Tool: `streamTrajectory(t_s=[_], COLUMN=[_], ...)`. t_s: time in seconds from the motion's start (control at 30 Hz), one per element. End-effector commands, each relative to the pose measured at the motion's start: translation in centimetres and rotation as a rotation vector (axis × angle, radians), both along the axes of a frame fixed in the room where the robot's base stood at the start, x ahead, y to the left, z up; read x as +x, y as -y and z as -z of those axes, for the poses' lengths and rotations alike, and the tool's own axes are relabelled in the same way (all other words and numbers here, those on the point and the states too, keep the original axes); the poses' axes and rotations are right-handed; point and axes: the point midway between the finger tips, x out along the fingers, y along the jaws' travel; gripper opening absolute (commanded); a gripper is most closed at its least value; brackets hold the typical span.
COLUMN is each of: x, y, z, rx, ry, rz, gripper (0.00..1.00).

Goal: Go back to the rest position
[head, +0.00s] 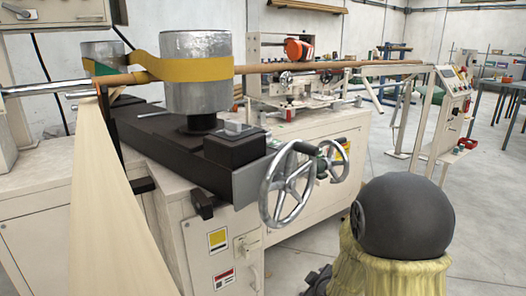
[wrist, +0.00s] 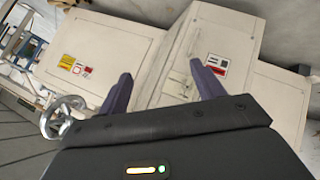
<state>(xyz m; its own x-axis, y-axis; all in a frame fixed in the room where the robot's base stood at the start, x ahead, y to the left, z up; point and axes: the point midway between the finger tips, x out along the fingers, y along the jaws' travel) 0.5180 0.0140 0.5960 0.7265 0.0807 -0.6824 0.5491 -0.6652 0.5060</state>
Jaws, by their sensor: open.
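My gripper (wrist: 162,86) shows in the wrist view with its two purple fingers wide apart and nothing between them. Beyond the fingers are the cream cabinet panels (wrist: 110,52) of the winder; I cannot tell the exact distance, but no contact shows. In the head view the spiral winder's cabinet (head: 190,225) stands left of centre. On it are two grey drums (head: 197,85) with a yellow belt (head: 160,68) around them and a long brown tube (head: 300,67). The gripper's fingers cannot be made out in the head view.
Metal handwheels (head: 290,187) stick out from the machine's front; one also shows in the wrist view (wrist: 63,117). A pale paper web (head: 110,215) slants down at left. A control panel (head: 452,100) stands at right. Grey floor (head: 490,235) is open at the right.

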Motion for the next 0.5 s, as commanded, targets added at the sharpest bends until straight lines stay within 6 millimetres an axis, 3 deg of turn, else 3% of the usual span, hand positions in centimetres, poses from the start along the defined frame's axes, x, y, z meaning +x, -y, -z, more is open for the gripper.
streamTrajectory(t_s=[0.03, 0.1, 0.5], x=[-1.1, -2.9, -13.7], y=[0.4, 1.0, 1.7], z=[-1.5, -2.5, -7.4], rx=[0.034, 0.086, 0.313], ry=[-0.046, -0.122, -0.483], rz=[0.061, 0.157, 0.642], gripper=[0.67, 0.67, 0.67])
